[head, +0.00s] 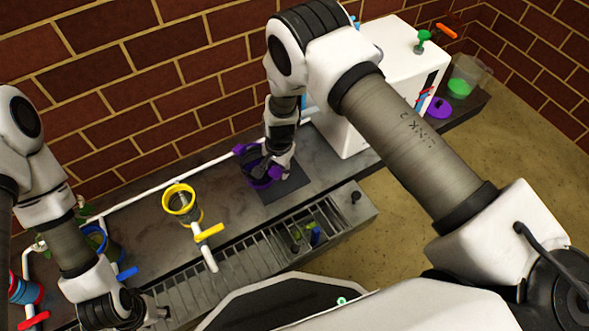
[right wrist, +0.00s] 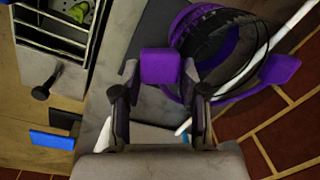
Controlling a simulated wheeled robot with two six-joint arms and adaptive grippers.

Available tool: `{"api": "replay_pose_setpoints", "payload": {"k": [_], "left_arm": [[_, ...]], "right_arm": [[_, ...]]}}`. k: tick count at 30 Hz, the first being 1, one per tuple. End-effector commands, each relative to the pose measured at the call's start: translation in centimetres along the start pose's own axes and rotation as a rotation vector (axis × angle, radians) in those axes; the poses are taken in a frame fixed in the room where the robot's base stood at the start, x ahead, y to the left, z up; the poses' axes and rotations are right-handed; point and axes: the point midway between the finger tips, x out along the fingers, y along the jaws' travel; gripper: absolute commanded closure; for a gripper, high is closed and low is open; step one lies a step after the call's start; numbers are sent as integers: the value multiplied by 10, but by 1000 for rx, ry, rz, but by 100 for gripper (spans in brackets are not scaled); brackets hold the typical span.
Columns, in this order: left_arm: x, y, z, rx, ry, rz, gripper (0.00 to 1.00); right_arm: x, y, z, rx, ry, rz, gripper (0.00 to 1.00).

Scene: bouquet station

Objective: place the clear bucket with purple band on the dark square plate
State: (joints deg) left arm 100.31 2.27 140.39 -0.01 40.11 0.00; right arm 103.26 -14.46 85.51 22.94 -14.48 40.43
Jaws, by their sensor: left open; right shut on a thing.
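The clear bucket with purple band (head: 262,180) is at the back of the counter, partly hidden by my right gripper (head: 285,165). The right wrist view shows its purple rings (right wrist: 238,75) and a purple tab (right wrist: 160,66) between my right fingers, which are shut on it. The dark square plate (head: 286,189) lies under and in front of the bucket, to its right in the head view. I cannot tell whether the bucket touches the plate. My left gripper (head: 163,312) is open and empty near the lower left, far from the bucket.
A yellow-banded bucket (head: 182,203) with a yellow-handled tap stands left of the plate. A blue-banded bucket (head: 97,240) is further left. A slatted drain (head: 225,262) runs along the front. A white box (head: 375,85) stands close on the right.

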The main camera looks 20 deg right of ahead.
Motion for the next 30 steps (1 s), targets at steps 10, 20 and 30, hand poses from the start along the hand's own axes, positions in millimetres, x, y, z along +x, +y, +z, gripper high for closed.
{"api": "replay_pose_setpoints", "payload": {"k": [10,20,30], "left_arm": [[25,0,0,0,-1,0,53],[33,-1,0,-3,1,0,53],[34,-1,0,-3,1,0,53]], "right_arm": [[2,31,-45,3,0,-1,99],[13,32,-45,-1,0,0,100],[16,33,-44,-1,-1,1,32]]}}
